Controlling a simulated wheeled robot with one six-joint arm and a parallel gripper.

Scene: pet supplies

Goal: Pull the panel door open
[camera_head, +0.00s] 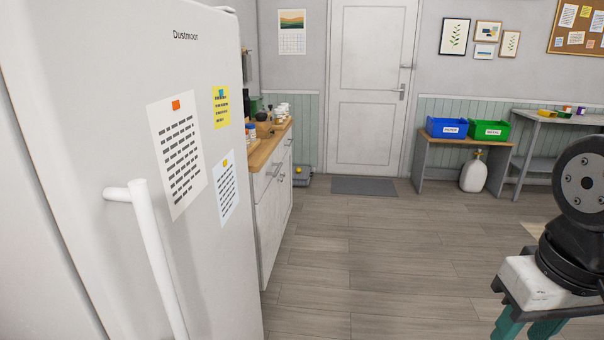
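The white panel door (371,120) stands at the back of the room in its frame and looks closed. Its lever handle (398,90) is on the right side, with a small latch or lock fitting (407,66) above it. The lower end of the door meets the floor behind a grey mat (364,185).
A large white fridge (110,85) with a bar handle (157,255) fills the left side close by. Beyond it is a wooden-topped counter (272,195). A bench (466,142) with blue and green bins stands right of the door. The wood floor (390,240) between is clear.

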